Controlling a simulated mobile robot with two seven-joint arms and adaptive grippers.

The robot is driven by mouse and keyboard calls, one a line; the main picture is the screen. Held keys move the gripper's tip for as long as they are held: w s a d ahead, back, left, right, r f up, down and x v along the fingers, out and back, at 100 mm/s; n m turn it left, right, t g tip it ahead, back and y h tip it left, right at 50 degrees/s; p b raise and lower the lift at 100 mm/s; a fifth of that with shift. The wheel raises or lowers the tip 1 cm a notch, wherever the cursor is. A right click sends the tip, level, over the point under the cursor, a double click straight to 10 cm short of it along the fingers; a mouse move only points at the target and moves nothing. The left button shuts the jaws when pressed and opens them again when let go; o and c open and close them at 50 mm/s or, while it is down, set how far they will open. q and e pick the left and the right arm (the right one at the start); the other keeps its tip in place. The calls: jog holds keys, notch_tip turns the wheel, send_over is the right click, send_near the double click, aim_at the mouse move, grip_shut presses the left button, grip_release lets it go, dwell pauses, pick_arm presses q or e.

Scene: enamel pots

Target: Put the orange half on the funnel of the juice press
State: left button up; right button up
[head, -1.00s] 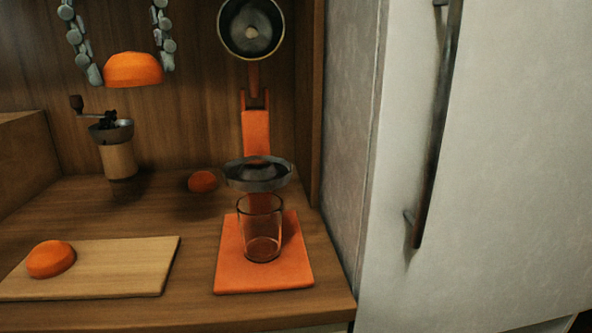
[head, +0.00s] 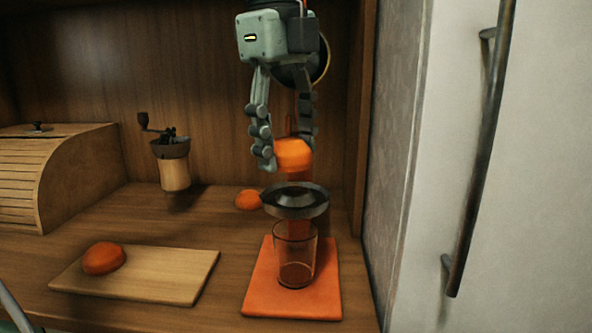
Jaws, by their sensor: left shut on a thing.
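My left gripper (head: 287,150) comes down from above and is shut on an orange half (head: 293,154). It holds the half just above the dark metal funnel (head: 296,202) of the juice press, with a small gap that is hard to judge. The press has an orange base (head: 262,292) and an orange column, mostly hidden behind the half and funnel. A clear glass (head: 295,258) stands on the base below the funnel. The press's upper cup is largely hidden behind my gripper. My right gripper is not in view.
Another orange half (head: 103,258) lies on a cutting board (head: 170,274) at the left. A further orange piece (head: 248,200) lies behind the press. A coffee grinder (head: 174,172) and a bread box (head: 75,170) stand at the back left. A fridge (head: 440,170) borders the right.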

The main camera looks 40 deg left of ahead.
aim_at(295, 170)
pick_arm(q)
jog(key=shift+w+d+f, duration=0.35)
jog(key=shift+d+f, duration=0.05)
jog(key=shift+d, duration=0.05)
notch_tip(295, 170, down, 3)
jog(key=shift+f, duration=0.45)
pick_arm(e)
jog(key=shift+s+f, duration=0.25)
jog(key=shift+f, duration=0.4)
pick_arm(q)
jog(key=shift+f, duration=0.1)
jog(key=o, duration=1)
jog(key=shift+o, duration=0.9)
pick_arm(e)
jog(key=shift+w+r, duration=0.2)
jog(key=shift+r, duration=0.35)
